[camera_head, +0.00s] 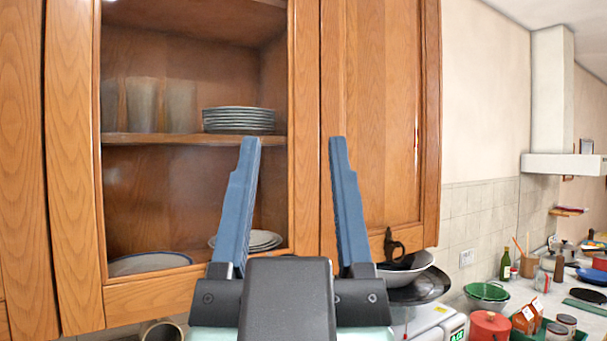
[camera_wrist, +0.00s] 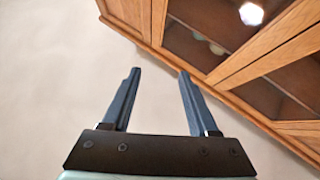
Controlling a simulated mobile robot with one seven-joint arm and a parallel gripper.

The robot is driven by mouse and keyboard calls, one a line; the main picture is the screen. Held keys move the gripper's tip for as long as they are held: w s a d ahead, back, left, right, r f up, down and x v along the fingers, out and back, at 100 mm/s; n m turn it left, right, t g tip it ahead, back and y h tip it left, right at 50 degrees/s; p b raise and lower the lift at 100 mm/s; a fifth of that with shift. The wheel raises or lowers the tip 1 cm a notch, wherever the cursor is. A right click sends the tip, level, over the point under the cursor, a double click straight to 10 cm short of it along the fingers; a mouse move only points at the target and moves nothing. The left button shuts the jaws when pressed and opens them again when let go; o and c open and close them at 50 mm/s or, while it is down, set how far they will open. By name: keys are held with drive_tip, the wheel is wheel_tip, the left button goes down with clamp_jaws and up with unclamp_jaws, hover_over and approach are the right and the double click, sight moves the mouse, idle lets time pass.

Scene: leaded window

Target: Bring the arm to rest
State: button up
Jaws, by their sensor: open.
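My gripper (camera_head: 292,145) is raised in the middle of the head view, its two blue fingers wide apart and nothing between them. It stands in front of a wooden wall cabinet (camera_head: 381,110), and I cannot tell the exact gap to it. In the wrist view my gripper (camera_wrist: 158,72) is also open and empty. Bare pale wall (camera_wrist: 50,80) shows behind the fingers, and the cabinet (camera_wrist: 231,72) runs diagonally across the upper right.
Behind the cabinet's window are stacked plates (camera_head: 238,120) and glasses (camera_head: 142,105). Below right are bowls (camera_head: 405,271) on a white appliance (camera_head: 425,318). A crowded counter, with a green colander (camera_head: 487,293) and a red canister (camera_head: 490,327), lies at the right.

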drive_tip(key=shift+s+d+r+t+h, duration=0.4)
drive_tip(key=shift+s+r, duration=0.35)
drive_tip(key=shift+s, duration=0.05)
